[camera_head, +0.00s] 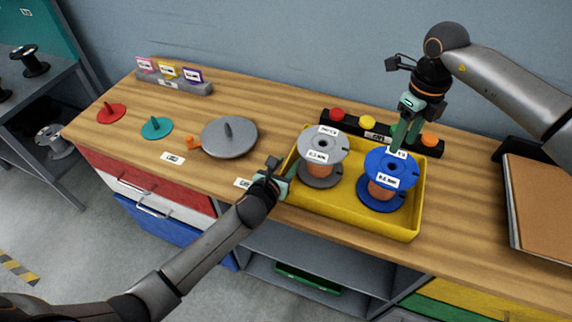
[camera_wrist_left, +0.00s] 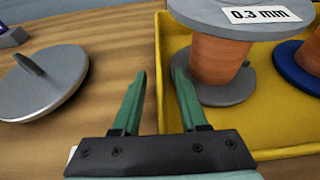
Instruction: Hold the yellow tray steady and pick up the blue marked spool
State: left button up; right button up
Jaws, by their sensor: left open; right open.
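The yellow tray (camera_head: 412,230) sits on the wooden bench and holds two upright spools. The blue spool (camera_head: 375,168) with white labels and copper-coloured winding stands in its right part.
A grey disc with a handle (camera_head: 229,137) lies left of the tray. A black button strip (camera_head: 352,126) runs behind it. Red (camera_head: 111,114) and teal (camera_head: 157,128) discs lie further left. A brown board (camera_head: 545,205) lies at right. Drawers and a shelf are below.

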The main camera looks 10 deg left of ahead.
pick_arm(q)
grip_shut()
dwell(1.9)
